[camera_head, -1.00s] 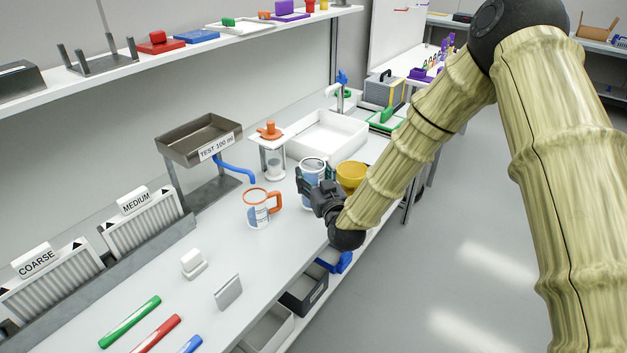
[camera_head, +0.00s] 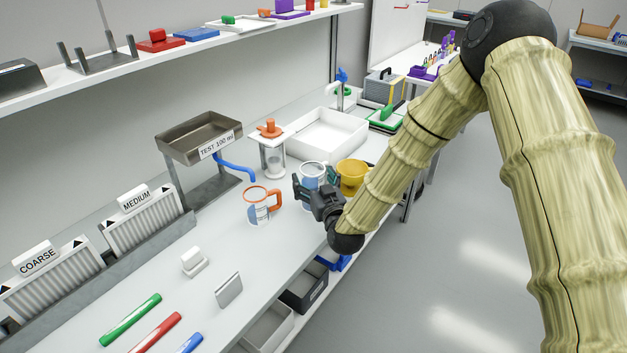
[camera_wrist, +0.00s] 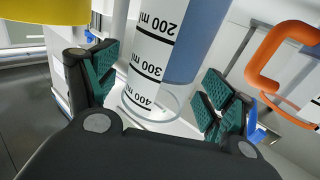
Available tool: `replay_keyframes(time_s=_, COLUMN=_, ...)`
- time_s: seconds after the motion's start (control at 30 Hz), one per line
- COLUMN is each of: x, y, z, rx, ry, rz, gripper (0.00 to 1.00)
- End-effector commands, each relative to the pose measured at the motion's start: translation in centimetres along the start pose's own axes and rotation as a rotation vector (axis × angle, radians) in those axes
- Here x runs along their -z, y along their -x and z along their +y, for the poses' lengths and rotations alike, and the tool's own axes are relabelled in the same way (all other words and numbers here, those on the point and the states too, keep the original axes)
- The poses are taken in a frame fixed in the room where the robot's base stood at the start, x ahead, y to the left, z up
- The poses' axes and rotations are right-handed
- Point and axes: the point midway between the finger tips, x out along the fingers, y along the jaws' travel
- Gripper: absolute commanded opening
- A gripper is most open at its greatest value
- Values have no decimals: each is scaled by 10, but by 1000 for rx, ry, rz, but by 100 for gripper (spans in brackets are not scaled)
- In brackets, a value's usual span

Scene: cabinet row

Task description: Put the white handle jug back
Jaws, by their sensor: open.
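The jug with the white rim (camera_head: 312,168) stands upright on the bench between the orange-handle jug and the yellow one. Its blue band and 200, 300 and 400 ml marks show in the wrist view (camera_wrist: 152,60); its handle cannot be made out. My gripper (camera_head: 316,186) is open at the jug's near side. In the wrist view its green-padded fingers (camera_wrist: 155,90) lie on either side of the jug, with a narrow gap at the right finger.
The orange-handle jug (camera_head: 262,206) stands close on the left. The yellow jug (camera_head: 352,172) is close on the right. Behind are a white press-like stand (camera_head: 272,155), a white basin (camera_head: 328,135) and the TEST 100 ml tray (camera_head: 199,138). The front bench around the white block (camera_head: 194,263) has free room.

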Motion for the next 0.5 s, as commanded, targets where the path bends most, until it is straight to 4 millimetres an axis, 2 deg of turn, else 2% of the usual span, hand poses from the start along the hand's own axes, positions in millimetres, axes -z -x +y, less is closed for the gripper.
replay_keyframes(time_s=0.13, x=4, y=0, z=0, rx=0, ry=0, rz=0, gripper=82)
replay_keyframes(time_s=0.23, x=2, y=8, z=0, rx=0, ry=0, rz=0, gripper=82)
replay_keyframes(time_s=0.5, x=1, y=56, z=0, rx=1, ry=0, rz=-2, gripper=82)
